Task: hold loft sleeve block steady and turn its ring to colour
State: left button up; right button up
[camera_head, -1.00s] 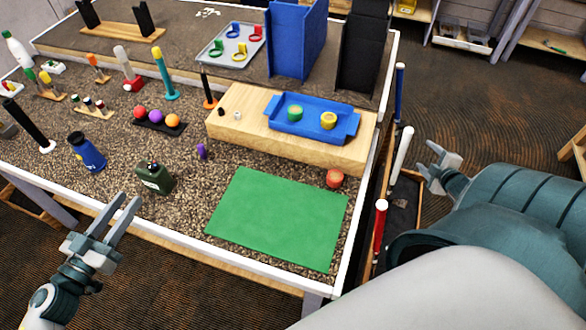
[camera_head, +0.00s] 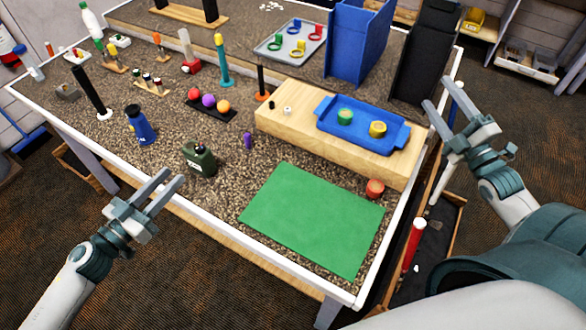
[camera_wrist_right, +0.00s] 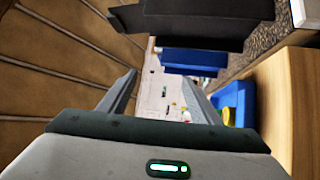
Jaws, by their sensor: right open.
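A dark olive-green block (camera_head: 200,158) with a dark round piece on top stands on the speckled table, left of the green mat. It may be the loft sleeve block, but colour marks on a ring are too small to tell. My right gripper (camera_head: 442,95) is open and empty by the table's right edge, past the wooden platform and far from the block. Its parted fingers also show in the right wrist view (camera_wrist_right: 161,77).
A wooden platform (camera_head: 330,138) carries a blue tray (camera_head: 372,139) with green and yellow cylinders. A blue bottle (camera_head: 140,125) and purple peg (camera_head: 247,140) flank the block.

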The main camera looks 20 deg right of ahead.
jog(key=s+a+f+n+y, duration=0.1)
jog(key=a+f+n+y, duration=0.15)
jog(key=a, duration=0.85)
jog(key=s+a+f+n+y, duration=0.15)
jog(key=a+f, duration=0.25)
jog(key=a, duration=0.6)
jog(key=s+a+f+n+y, duration=0.1)
jog(key=s+a+f+n, duration=0.15)
jog(key=a, duration=0.85)
jog(key=n+g+y, duration=0.6)
jog(key=n, duration=1.3)
send_near(188, 150)
jog(key=s+d+f, duration=0.2)
jog(key=d, duration=0.1)
jog(key=s+d+f, duration=0.1)
jog(key=s, duration=0.1)
jog(key=shift+d, duration=0.3)
jog(key=shift+w+a+f+n, duration=0.2)
jog(key=shift+w+a+n, duration=0.05)
jog(key=shift+w+n, duration=0.45)
jog(key=x, duration=1.7)
jog(key=shift+a+r, duration=0.2)
jog(key=shift+r, duration=0.05)
jog(key=c, duration=1.2)
